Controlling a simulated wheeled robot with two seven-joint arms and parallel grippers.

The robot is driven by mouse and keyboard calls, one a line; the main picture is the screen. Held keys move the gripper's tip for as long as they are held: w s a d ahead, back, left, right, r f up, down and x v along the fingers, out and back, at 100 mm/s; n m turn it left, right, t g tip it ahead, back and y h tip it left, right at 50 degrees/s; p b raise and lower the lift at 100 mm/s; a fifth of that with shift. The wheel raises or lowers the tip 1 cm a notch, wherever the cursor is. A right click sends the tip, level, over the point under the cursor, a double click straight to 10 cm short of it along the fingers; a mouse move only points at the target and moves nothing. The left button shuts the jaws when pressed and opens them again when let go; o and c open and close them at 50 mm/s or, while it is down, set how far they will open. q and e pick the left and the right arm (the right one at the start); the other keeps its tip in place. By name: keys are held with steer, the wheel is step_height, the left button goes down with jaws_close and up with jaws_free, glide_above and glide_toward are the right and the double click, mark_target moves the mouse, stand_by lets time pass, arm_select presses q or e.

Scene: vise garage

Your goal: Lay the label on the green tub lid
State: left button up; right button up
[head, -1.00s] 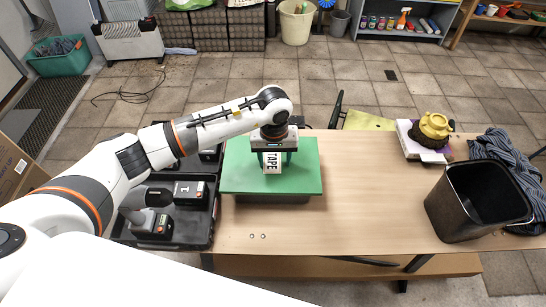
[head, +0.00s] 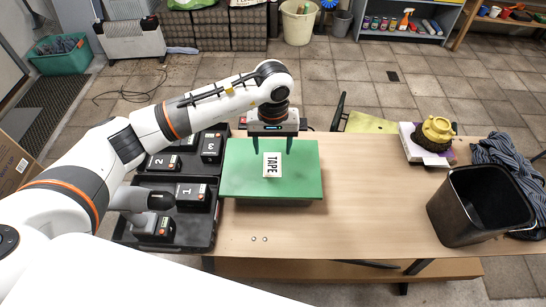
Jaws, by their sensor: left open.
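The white label (head: 272,165), printed TAPE in black, lies on the green tub lid (head: 240,180), a little above its middle in the head view. The lid sits on a grey tub at the left part of the workbench. My left gripper (head: 271,147) is open and empty. Its two dark fingers point down above the far part of the lid, just behind the label and apart from it. My right gripper is not in view.
A black tray (head: 196,228) with numbered battery packs and a drill stands left of the lid. The bench's middle is clear.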

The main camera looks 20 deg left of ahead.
arm_select(q)
steer(key=shift+d+r, duration=0.2)
steer(key=shift+r, duration=2.55)
